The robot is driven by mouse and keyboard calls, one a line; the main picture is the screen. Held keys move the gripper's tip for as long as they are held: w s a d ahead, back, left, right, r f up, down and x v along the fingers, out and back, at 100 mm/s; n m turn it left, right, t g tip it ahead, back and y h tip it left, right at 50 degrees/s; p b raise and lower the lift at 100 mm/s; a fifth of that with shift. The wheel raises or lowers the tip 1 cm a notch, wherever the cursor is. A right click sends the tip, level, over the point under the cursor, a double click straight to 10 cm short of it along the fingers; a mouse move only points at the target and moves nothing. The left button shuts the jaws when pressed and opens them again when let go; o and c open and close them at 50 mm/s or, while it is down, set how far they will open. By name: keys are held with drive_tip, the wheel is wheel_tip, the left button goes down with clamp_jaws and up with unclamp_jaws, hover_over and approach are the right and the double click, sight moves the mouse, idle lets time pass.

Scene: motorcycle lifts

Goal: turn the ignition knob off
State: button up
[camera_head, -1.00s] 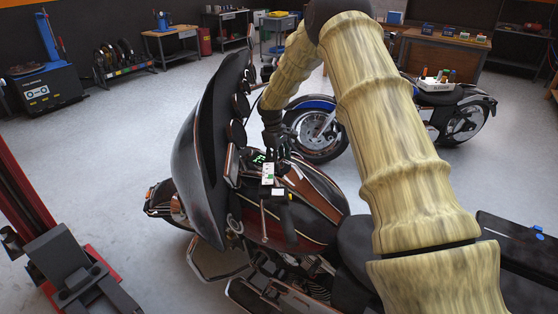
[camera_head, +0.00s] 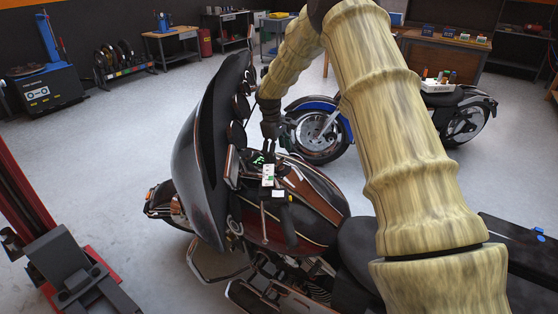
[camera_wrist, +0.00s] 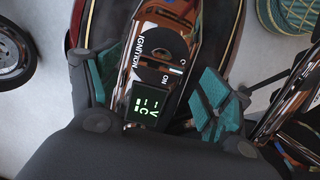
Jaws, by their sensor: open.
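The ignition panel (camera_wrist: 147,62) on the motorcycle (camera_head: 318,190) shows "IGNITION" and "ON" lettering in the wrist view. The dark round ignition knob (camera_wrist: 160,45) sits on it, with a short white mark at its edge close to "ON". A display with green characters (camera_wrist: 147,107) is just below. My gripper (camera_wrist: 160,70) is open, its teal finger pads on either side of the panel and apart from the knob. In the head view my gripper (camera_head: 269,149) points down over the console; the knob is too small to make out there.
The dark windshield fairing (camera_head: 205,160) rises close to the left of my gripper. A handlebar grip (camera_head: 288,225) is just below the console. A blue motorcycle (camera_head: 318,133) stands behind. A red lift post (camera_head: 25,190) is at the left.

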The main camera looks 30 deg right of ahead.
wheel_tip(320, 180, up, 7)
drive_tip(key=a, duration=0.1)
drive_tip(key=shift+r, duration=0.15)
drive_tip(key=shift+w, duration=0.15)
idle(0.4)
